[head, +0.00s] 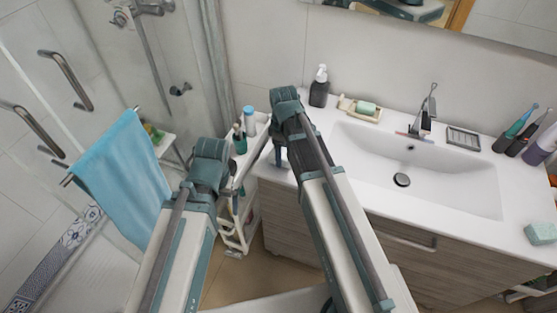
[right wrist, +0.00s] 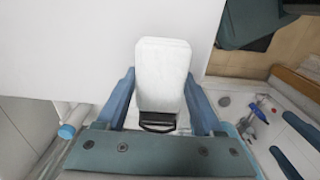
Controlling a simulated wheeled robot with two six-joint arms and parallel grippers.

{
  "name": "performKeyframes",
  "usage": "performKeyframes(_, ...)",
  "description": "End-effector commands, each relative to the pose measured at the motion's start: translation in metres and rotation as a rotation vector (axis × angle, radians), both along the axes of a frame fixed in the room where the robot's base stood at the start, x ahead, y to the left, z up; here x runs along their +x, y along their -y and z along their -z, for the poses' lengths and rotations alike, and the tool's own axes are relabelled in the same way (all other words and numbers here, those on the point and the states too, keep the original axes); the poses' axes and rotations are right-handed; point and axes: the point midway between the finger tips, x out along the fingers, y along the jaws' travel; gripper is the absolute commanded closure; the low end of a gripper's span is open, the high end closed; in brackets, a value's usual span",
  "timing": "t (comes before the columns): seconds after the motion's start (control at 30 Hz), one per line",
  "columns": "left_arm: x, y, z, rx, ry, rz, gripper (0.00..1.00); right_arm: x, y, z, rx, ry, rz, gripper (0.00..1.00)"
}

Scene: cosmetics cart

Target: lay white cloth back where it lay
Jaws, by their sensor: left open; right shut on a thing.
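The white cloth (right wrist: 163,72) shows in the right wrist view as a small folded, block-like bundle. My right gripper (right wrist: 160,88) has a blue finger on each side of it and is shut on it.
The cart holds several bottles, one with a blue cap (head: 249,113). The counter (head: 330,150) carries a dark soap dispenser (head: 319,92), a soap dish (head: 360,109) and a basin (head: 420,170). A blue towel (head: 125,185) hangs at the left. The counter's front left is clear.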

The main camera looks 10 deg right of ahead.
Motion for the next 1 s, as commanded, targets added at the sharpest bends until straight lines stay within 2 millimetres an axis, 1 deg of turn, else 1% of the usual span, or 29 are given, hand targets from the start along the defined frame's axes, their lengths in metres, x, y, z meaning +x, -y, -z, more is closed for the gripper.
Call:
performKeyframes(0.03,-0.0001,0.0000,0.0139,0.000,0.000,0.000,0.00,-0.0005,0.0029,0.0139,0.000,0.000,0.000,0.76)
performKeyframes(0.07,-0.0002,0.0000,0.0157,0.000,0.000,0.000,0.00,-0.0006,0.0039,0.0157,0.000,0.000,0.000,0.76)
performKeyframes(0.37,-0.0002,0.0001,0.0142,0.000,0.000,0.000,0.00,-0.0005,0.0052,0.0142,0.000,0.000,-0.002,0.76)
performKeyframes(0.53,-0.0002,0.0001,0.0195,0.000,0.000,0.000,0.00,-0.0006,0.0052,0.0196,0.000,0.000,-0.002,0.76)
performKeyframes(0.57,-0.0002,0.0000,0.0178,0.000,0.000,0.000,0.00,-0.0006,0.0052,0.0178,0.000,0.000,-0.002,0.26)
performKeyframes(0.6,-0.0002,0.0001,0.0174,0.000,0.000,0.000,0.00,-0.0006,0.0051,0.0174,0.000,0.000,-0.002,0.18)
performKeyframes(0.7,-0.0002,0.0001,0.0174,0.000,0.000,0.000,0.00,-0.0006,0.0051,0.0174,0.000,0.000,-0.002,0.01)
performKeyframes(1.0,-0.0001,0.0000,0.0170,0.000,0.000,0.000,0.00,-0.0006,0.0051,0.0170,0.000,0.000,-0.002,0.01)
